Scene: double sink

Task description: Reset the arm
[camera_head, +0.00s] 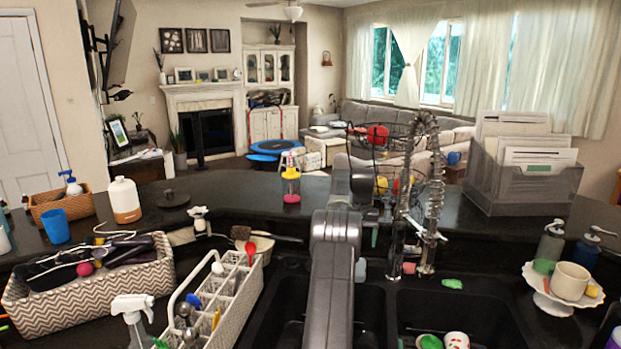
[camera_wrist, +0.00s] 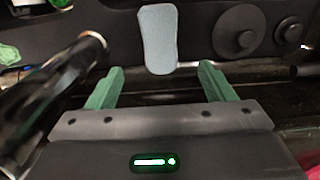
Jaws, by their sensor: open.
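My gripper (camera_wrist: 160,85) shows in the wrist view with its two green fingers wide apart and nothing between them. A pale grey-blue oblong thing (camera_wrist: 158,40) lies beyond the fingertips, apart from them. In the head view my grey arm reaches forward over the double sink (camera_head: 455,310), and the gripper's fingers are hidden there. The coiled metal faucet (camera_head: 432,190) stands just right of the arm. In the wrist view a dark shiny tube (camera_wrist: 55,95) runs close along the left of the gripper.
A compartment caddy (camera_head: 235,300) and a zigzag-patterned basket (camera_head: 95,295) stand left of the sink. A paper organizer (camera_head: 525,185) stands at the back right. A white stand (camera_head: 545,295) with a cup (camera_head: 570,281) is at the right. Cups lie in the right basin.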

